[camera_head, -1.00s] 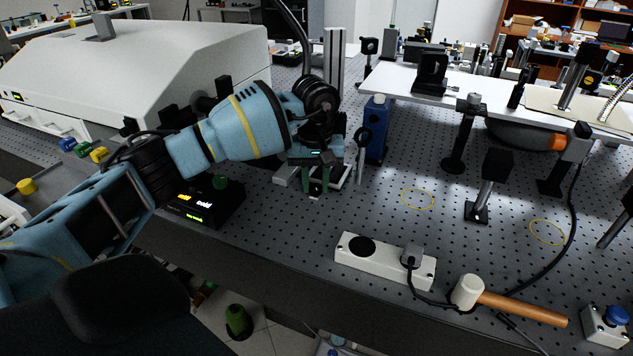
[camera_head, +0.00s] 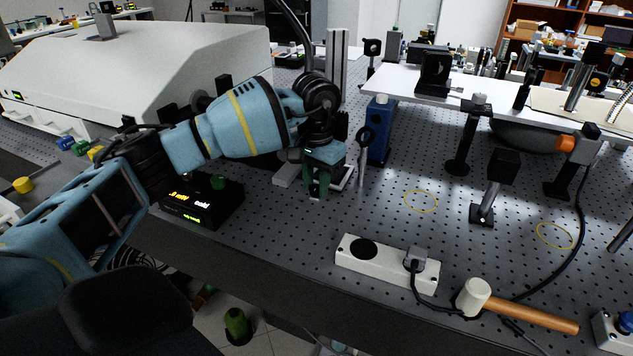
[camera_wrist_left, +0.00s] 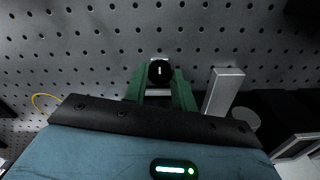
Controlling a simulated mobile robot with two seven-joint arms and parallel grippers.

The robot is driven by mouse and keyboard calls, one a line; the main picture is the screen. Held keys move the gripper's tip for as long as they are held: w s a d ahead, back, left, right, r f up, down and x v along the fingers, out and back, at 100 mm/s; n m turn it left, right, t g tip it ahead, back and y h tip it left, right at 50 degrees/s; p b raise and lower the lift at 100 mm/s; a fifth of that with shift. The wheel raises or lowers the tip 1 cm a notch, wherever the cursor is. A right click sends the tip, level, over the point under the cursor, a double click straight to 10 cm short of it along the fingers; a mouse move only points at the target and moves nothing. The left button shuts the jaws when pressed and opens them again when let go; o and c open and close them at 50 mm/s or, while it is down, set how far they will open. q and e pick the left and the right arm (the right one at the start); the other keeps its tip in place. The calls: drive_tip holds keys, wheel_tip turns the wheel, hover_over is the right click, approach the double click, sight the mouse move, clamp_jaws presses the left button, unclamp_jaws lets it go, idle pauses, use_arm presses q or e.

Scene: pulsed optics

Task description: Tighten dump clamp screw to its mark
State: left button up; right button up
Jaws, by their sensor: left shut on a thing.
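The dump clamp screw (camera_wrist_left: 160,71) appears to be the round black knob in the left wrist view, with a short white line on its top that stands upright in the picture. My left gripper (camera_wrist_left: 160,80) has its green fingers on either side of the knob and is shut on it. In the head view my left gripper (camera_head: 318,186) points down at the bench, with its green fingers low beside pale metal parts. The knob is hidden there by the fingers. A separate fixed mark for the screw cannot be made out. My right gripper is not in view.
A blue box (camera_head: 380,130) and a thin post (camera_head: 362,165) stand close right of my gripper. A black display box (camera_head: 225,207) is at its left. A power strip (camera_head: 350,262) and a mallet (camera_head: 530,313) lie nearer the front edge. Bare perforated bench (camera_head: 385,215) lies between.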

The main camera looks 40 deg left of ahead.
sight(316, 188)
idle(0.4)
use_arm(q)
drive_tip(key=o, duration=1)
drive_tip(key=shift+r, duration=3.9)
